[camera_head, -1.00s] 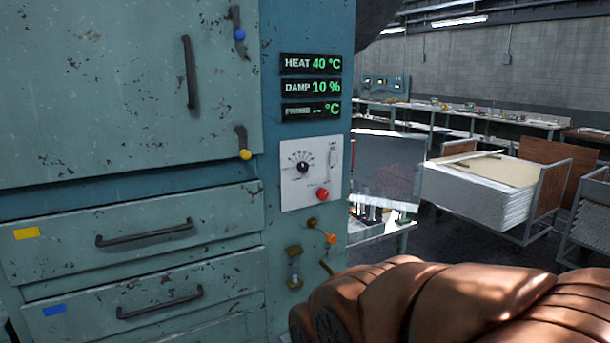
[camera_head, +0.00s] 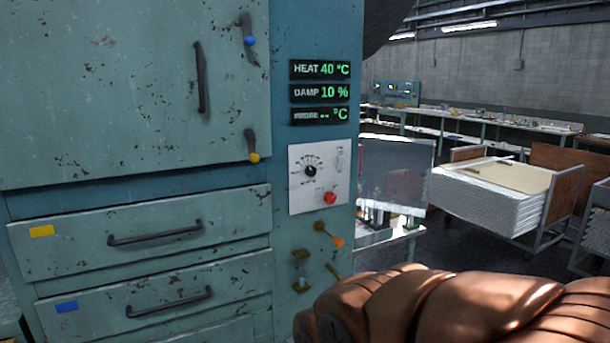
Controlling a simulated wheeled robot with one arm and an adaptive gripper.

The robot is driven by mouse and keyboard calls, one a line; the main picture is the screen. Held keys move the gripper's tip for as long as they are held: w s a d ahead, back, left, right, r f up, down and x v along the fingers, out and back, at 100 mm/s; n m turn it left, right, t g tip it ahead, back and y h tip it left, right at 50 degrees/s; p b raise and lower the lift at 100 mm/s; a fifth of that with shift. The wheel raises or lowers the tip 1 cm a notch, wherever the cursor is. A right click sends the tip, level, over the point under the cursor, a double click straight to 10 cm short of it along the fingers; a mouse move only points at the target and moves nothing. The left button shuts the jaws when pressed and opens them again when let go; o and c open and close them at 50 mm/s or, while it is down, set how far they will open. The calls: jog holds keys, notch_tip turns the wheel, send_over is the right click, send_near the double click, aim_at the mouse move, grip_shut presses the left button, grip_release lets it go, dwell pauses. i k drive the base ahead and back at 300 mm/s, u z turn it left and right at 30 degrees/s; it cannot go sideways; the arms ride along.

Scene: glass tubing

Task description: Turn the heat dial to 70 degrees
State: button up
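The heat dial (camera_head: 311,170) is a small black knob with a printed scale, on a white panel (camera_head: 318,203) on the front of the blue-green cabinet. The heat readout (camera_head: 320,69) above it shows 40 °C in green. My brown arm crosses the lower right of the picture, below the panel and apart from the dial. My gripper is not in view. The dial's pointer is too small to read.
A red button (camera_head: 330,197) and a slider (camera_head: 340,158) share the panel. Levers with brass and orange knobs (camera_head: 337,242) stick out below it. Drawer handles (camera_head: 155,235) protrude at left. A loaded trolley (camera_head: 487,205) stands at right.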

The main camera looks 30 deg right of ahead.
aim_at(310, 170)
jog(key=u, duration=0.5)
jog(key=k, duration=1.25)
jog(key=z, duration=0.1)
jog(key=i, duration=0.5)
jog(key=z, duration=0.7)
jog(key=i, duration=1.6)
jog(key=u, duration=0.9)
